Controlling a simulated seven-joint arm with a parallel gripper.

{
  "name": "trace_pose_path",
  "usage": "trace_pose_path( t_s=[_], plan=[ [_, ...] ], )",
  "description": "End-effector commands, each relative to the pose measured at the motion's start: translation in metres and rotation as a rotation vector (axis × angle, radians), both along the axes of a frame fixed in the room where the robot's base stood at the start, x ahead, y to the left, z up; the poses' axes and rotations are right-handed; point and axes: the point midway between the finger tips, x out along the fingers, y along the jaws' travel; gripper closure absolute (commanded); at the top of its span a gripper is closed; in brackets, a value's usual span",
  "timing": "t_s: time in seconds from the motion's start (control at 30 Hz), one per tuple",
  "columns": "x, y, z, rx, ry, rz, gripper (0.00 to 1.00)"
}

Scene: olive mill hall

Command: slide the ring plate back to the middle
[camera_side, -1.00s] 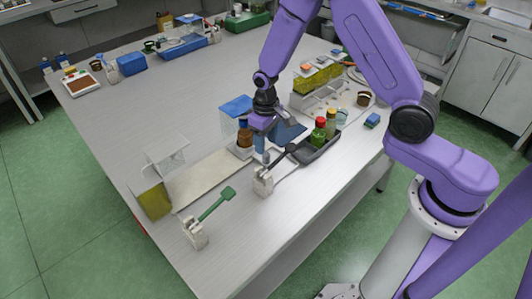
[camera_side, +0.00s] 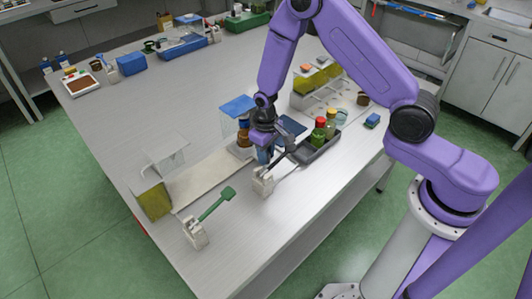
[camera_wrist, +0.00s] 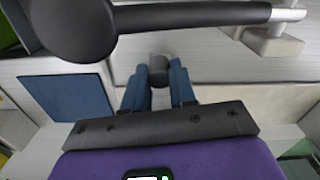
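I cannot say for certain which piece is the ring plate. A long pale board (camera_side: 200,182) lies flat on the table in the side view and runs off to the right in the wrist view (camera_wrist: 270,104). My gripper (camera_side: 266,156) points down by the near right end of this board. In the wrist view, a short dark grey knob (camera_wrist: 159,70) stands between my two blue fingertips (camera_wrist: 160,82). The knob nearly fills the gap, and I cannot tell whether the fingers press on it. What is under the knob is mostly hidden.
A black lever (camera_wrist: 190,17) on a white stand (camera_side: 262,182) is close beside my gripper. A green lever (camera_side: 216,204) stands nearer the front. A dark tray with bottles (camera_side: 318,148) is to the right. A blue plate (camera_wrist: 70,97) lies left in the wrist view.

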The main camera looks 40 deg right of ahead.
Motion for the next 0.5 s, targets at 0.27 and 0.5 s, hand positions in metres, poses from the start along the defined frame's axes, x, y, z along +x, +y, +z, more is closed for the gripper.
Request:
trace_pose_path(
  t_s=[0.27, 0.5],
  plan=[
    [0.000, 0.017, 0.000, 0.000, 0.001, 0.006, 1.00],
    [0.000, 0.082, 0.000, 0.001, -0.001, 0.008, 1.00]
  ],
)
